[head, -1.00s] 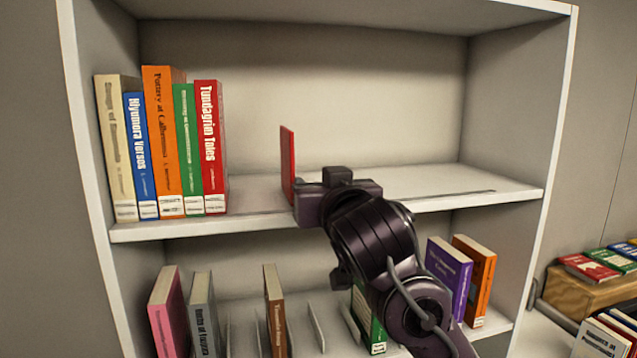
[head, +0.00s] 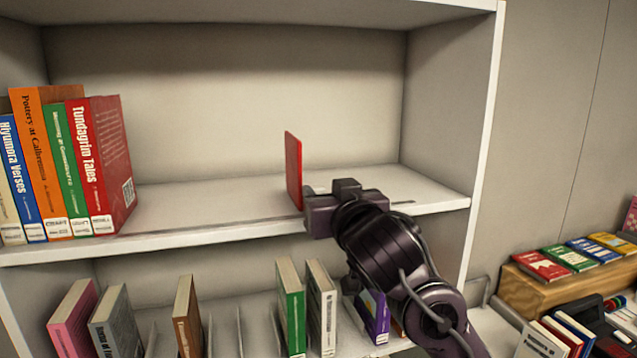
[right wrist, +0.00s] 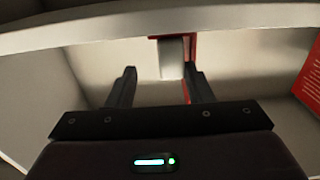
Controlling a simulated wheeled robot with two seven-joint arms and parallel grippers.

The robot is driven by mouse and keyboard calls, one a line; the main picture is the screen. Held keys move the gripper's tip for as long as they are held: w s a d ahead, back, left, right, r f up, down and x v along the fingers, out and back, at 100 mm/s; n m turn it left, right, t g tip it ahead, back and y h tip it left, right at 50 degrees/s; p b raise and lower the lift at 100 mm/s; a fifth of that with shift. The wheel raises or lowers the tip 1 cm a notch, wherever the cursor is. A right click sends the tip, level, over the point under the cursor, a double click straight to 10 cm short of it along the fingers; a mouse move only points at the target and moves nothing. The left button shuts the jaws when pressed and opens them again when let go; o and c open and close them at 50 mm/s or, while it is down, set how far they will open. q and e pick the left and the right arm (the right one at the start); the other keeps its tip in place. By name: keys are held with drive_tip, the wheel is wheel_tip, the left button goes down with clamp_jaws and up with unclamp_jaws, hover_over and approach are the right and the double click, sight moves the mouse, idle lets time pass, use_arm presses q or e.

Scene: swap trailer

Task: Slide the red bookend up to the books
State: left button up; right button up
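The red bookend (head: 293,170) stands upright on the upper shelf, with a wide gap between it and the red book Tundagrim Tales (head: 95,165), the rightmost of the upright books at the left. My right gripper (head: 308,208) is at the shelf's front edge, just right of the bookend; its fingertips are hidden in the head view. In the right wrist view the gripper (right wrist: 160,80) is open, its fingers apart. The bookend (right wrist: 190,48) shows close beside the right-hand finger; I cannot tell whether they touch. My left gripper is out of view.
The upper shelf (head: 220,205) is bare between books and bookend. The lower shelf holds several books and thin dividers. A wooden box (head: 527,288) with books stands at the right, outside the shelf unit.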

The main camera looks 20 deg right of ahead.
drive_tip(key=shift+d, duration=0.4)
drive_tip(key=shift+s, duration=0.1)
drive_tip(key=s, duration=0.8)
drive_tip(key=shift+s+d, duration=0.2)
drive_tip(key=shift+s, duration=0.2)
idle(0.3)
drive_tip(key=shift+a, duration=0.1)
idle(0.3)
